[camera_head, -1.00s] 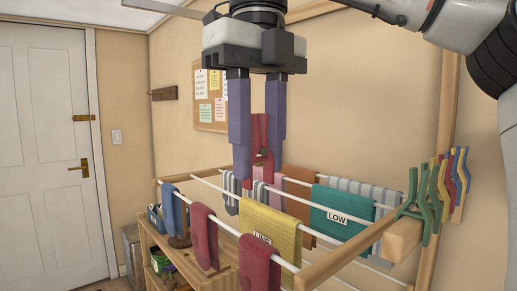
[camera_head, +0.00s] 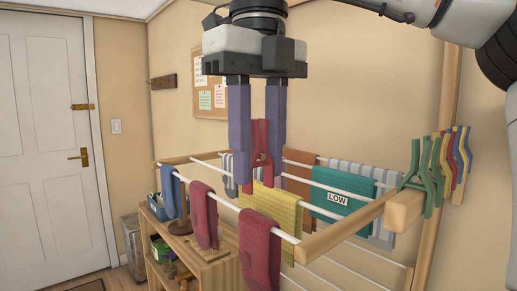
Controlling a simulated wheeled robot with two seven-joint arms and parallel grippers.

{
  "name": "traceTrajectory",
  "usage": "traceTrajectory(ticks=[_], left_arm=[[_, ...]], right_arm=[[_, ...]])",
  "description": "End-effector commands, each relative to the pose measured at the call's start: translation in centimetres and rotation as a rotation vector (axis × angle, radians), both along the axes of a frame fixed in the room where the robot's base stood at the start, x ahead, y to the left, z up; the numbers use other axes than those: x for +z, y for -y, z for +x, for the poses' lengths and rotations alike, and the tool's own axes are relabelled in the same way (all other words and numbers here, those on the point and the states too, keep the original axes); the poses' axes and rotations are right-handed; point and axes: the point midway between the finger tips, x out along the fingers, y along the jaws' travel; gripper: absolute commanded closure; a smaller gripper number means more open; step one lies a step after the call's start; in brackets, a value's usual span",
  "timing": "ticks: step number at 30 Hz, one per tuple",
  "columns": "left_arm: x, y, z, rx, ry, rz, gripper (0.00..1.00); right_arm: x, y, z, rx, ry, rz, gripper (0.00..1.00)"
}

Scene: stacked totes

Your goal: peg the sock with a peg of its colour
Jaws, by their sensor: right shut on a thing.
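My right gripper (camera_head: 257,143) points straight down over the drying rack. Its two purple fingers are shut on a red peg (camera_head: 261,142). The peg's lower end shows in front of the yellow towel; whether it touches anything there is unclear. Two dark red socks hang over the front rod: one (camera_head: 203,216) left of the peg and one (camera_head: 260,254) below it and nearer to me. A blue sock (camera_head: 173,192) hangs further left on the same rod. My left gripper is not in view.
The rack also holds a yellow towel (camera_head: 281,207), a teal towel (camera_head: 331,201) marked LOW, and striped and brown cloths behind. Green, yellow, red and blue pegs (camera_head: 437,163) stand clipped on the rack's right end. A wooden shelf (camera_head: 212,271) stands below left.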

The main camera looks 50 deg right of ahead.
Motion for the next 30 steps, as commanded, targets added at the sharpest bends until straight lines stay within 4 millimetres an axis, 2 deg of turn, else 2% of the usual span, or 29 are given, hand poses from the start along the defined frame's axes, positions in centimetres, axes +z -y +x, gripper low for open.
traceTrajectory(ticks=[30], left_arm=[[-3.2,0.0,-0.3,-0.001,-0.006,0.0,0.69]], right_arm=[[-5.3,0.0,0.0,0.0,-0.001,0.0,0.89]])
